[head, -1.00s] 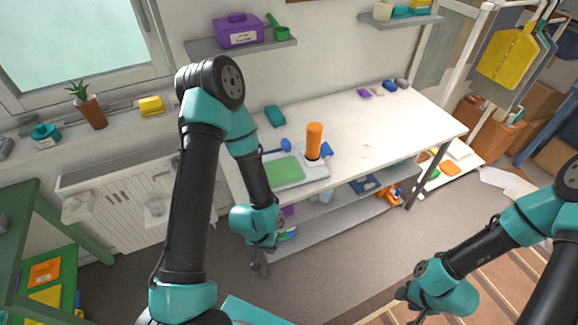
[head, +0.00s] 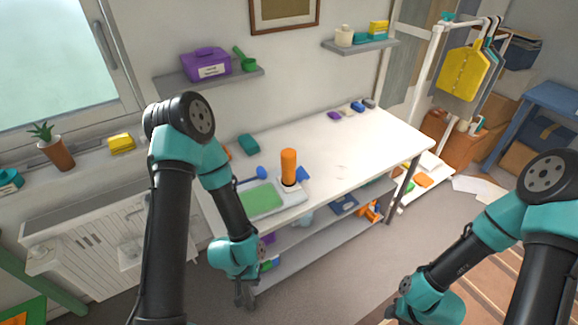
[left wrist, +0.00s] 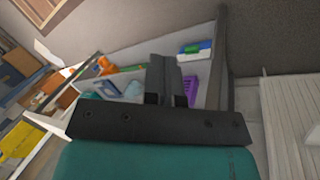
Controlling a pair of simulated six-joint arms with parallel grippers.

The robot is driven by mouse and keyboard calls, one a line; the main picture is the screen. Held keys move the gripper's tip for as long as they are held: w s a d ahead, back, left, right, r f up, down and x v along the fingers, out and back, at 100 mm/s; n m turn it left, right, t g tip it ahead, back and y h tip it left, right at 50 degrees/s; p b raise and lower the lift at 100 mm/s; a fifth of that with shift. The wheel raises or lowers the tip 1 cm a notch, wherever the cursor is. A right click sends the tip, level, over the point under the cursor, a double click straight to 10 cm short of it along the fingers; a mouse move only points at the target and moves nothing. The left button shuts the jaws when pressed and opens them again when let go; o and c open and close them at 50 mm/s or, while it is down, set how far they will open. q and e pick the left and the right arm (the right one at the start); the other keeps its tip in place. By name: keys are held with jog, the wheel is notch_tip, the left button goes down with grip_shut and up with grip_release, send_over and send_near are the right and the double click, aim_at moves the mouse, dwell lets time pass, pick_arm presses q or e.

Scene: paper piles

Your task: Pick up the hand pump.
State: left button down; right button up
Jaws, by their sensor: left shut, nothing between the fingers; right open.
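No hand pump can be named with certainty. An orange upright cylinder with a dark lower end (head: 288,167) stands on the white table, near its front edge. An orange item (head: 369,211), too small to make out, lies on the shelf below. My left gripper (head: 245,294) is shut and empty, hanging low in front of the table's left end. In the left wrist view its fingers (left wrist: 166,82) are together, with the shelf's contents beyond. My right gripper (head: 394,313) is open at the bottom edge, well in front of the table, and partly cut off.
The white table (head: 350,150) has a green-topped board (head: 262,199) at its front left and clear space in the middle. A grey lower shelf (head: 315,245) holds several items. A white radiator (head: 75,235) stands left. A clothes rack (head: 425,90) stands right.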

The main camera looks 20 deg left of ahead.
pick_arm(q)
jog(key=c, duration=1.8)
grip_release()
jog(key=shift+c, duration=0.2)
jog(key=o, duration=1.6)
jog(key=w+d+r+m+g+y, duration=0.1)
jog(key=w+d+r+m, duration=0.3)
jog(key=w+m, duration=0.3)
jog(key=w+d+r+m+y, duration=0.1)
jog(key=w+d+r+m, duration=0.25)
jog(key=w, duration=0.45)
jog(key=w+d+r+m+g+y, duration=0.1)
jog(key=w+d+r+m, duration=0.3)
jog(key=w+m, duration=0.35)
jog(key=w+a+r+m+t+y, duration=0.1)
jog(key=w+r, duration=0.5)
jog(key=r, duration=0.6)
jog(key=w+a+r+m+t+y, duration=0.1)
jog(key=w+a+r+m+y, duration=0.2)
jog(key=w+r, duration=0.4)
notch_tip(320, 180, up, 6)
jog(key=shift+a+r+m+t+y, duration=0.25)
jog(key=shift+m+t+y, duration=0.2)
jog(key=shift+m, duration=0.55)
jog(key=shift+f, duration=0.15)
